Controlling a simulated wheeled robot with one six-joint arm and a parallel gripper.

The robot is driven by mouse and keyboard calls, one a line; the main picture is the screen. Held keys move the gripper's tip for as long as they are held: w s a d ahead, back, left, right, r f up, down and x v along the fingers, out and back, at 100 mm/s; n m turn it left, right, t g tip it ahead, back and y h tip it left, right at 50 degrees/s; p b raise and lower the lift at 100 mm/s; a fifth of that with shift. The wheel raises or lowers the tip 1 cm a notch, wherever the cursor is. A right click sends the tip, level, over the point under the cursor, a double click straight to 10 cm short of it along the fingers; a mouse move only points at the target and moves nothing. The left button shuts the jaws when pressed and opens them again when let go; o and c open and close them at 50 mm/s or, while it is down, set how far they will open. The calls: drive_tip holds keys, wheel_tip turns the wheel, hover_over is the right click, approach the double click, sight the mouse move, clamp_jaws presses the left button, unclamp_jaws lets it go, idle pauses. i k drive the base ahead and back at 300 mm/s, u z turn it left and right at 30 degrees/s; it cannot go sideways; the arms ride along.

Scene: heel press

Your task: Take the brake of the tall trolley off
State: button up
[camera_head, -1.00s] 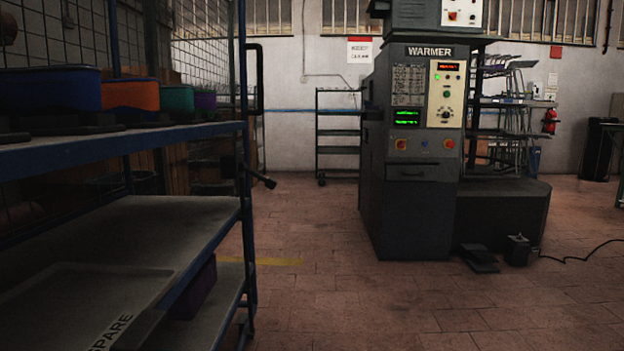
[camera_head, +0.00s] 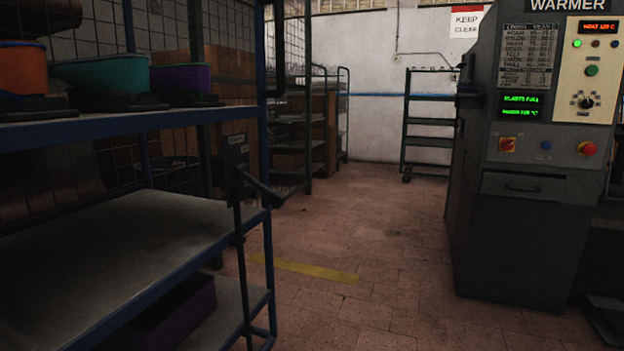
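The tall trolley (camera_head: 190,240) stands close on the left, with a blue frame and grey shelves. At its right end is a black lever (camera_head: 262,190), its arm slanting down to the right and out over the floor. A thin dark rod (camera_head: 242,275) runs down from the lever towards the floor. A small dark plate (camera_head: 237,150) with lettering too small to read surely sits just above the lever. The foot of the trolley and its wheels are out of view. My gripper is not in view.
A grey warmer cabinet (camera_head: 530,230) stands on the right, with a dark pedal (camera_head: 608,318) at its foot. Between it and the trolley is open tiled floor with a yellow stripe (camera_head: 310,268). Dark racks (camera_head: 425,125) stand by the back wall. Coloured bins (camera_head: 180,84) fill the upper shelf.

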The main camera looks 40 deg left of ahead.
sight(277, 199)
drive_tip(key=i, duration=0.9)
drive_tip(key=u, duration=2.25)
